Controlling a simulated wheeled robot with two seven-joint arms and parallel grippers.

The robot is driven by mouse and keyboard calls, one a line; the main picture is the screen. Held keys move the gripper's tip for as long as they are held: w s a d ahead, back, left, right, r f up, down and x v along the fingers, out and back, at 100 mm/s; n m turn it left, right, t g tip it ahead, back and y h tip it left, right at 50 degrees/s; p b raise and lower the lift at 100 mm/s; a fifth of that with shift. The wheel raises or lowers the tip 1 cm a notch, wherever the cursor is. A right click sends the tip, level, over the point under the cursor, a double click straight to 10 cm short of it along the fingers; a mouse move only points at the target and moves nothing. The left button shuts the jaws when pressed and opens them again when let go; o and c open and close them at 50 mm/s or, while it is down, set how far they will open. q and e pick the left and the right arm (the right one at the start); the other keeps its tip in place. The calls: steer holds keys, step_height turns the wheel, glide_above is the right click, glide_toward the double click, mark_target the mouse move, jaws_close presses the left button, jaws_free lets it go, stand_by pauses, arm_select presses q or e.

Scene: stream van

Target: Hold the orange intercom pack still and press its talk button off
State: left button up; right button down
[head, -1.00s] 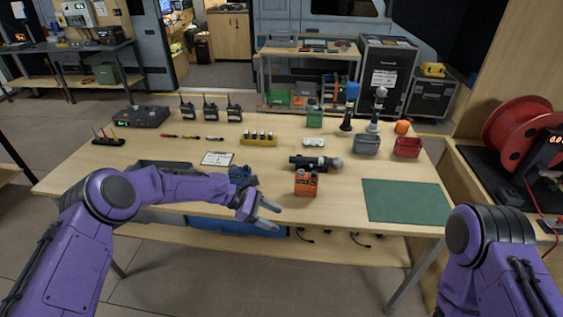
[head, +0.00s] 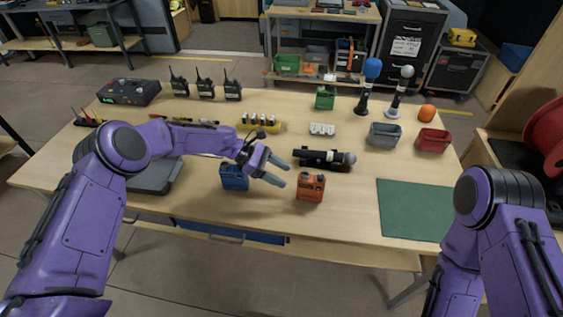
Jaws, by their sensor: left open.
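The orange intercom pack (head: 311,188) stands upright on the wooden table, near its front edge. Knobs show on its top, but I cannot make out the talk button's state. My left gripper (head: 281,172) is open and empty, to the left of the pack and a little above it. Its fingers point right towards the pack and appear apart from it. My right arm is at the right edge of the view, and its gripper is out of the picture.
A blue pack (head: 234,178) stands just left, below my left gripper. A black microphone (head: 325,159) lies behind the orange pack. A green mat (head: 415,209) lies to the right. Grey (head: 384,136) and red (head: 433,141) bins stand further back. The table right of the pack is clear.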

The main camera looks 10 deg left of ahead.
mark_target(306, 187)
arm_select(q)
steer(key=shift+w, duration=0.2)
steer(key=shift+d+f, duration=0.1)
steer(key=b+x, duration=0.3)
steer(key=x, duration=0.5)
steer(key=shift+b, duration=0.4)
steer(key=shift+b+x, duration=0.5)
steer(key=shift+x, duration=0.35)
steer(key=shift+s+d, duration=0.1)
steer(key=c, duration=0.9)
